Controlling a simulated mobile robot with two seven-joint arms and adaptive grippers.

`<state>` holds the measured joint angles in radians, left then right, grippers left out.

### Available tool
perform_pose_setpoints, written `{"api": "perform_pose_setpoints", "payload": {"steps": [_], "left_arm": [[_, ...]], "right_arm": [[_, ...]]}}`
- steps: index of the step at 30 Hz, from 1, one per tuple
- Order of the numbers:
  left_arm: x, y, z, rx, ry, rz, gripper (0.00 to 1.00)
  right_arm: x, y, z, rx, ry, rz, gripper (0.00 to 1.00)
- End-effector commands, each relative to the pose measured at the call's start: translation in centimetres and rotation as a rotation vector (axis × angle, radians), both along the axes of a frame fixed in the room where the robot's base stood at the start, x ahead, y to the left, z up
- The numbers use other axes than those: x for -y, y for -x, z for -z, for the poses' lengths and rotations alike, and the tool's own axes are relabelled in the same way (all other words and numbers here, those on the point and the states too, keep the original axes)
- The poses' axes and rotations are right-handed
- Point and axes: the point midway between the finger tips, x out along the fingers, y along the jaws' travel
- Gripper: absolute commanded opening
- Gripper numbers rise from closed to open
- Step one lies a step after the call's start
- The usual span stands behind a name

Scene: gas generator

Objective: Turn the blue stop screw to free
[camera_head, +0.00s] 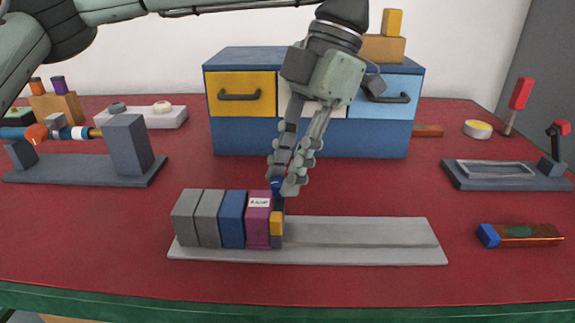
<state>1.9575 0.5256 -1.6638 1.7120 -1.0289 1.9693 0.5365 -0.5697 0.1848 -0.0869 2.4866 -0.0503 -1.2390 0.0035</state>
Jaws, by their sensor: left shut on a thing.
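The blue stop screw (276,184) sits on top of a dark stop block with a yellow part (277,223), at the right end of a row of blocks on the grey rail (360,240). My left gripper (282,186) points down from above, its fingers close together and shut on the blue screw. The fingertips hide much of the screw, so its turn angle cannot be told. My right gripper is not in view.
Two grey blocks, a blue block (232,219) and a purple labelled block (258,219) stand left of the stop. Blue drawers (310,140) stand behind. A blue-ended bar (520,235) lies right. The rail's right part is clear.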

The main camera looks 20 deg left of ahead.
Motion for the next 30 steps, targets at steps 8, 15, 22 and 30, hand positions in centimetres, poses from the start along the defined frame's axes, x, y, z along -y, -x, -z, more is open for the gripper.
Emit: {"api": "perform_pose_setpoints", "payload": {"steps": [8, 15, 22, 30], "left_arm": [[-0.2, -0.2, -0.1, -0.002, 0.003, -0.191, 0.0], [-0.6, -0.3, -0.1, -0.003, 0.001, -0.417, 0.0], [-0.8, -0.3, -0.1, 0.0, 0.002, -0.636, 0.0], [-1.1, -0.3, -0.1, 0.0, 0.001, -0.879, 0.0]], "right_arm": [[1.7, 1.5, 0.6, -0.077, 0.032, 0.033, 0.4], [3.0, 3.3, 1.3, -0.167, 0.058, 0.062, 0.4], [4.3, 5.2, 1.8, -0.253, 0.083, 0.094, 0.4], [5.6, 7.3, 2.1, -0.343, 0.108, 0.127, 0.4]]}}
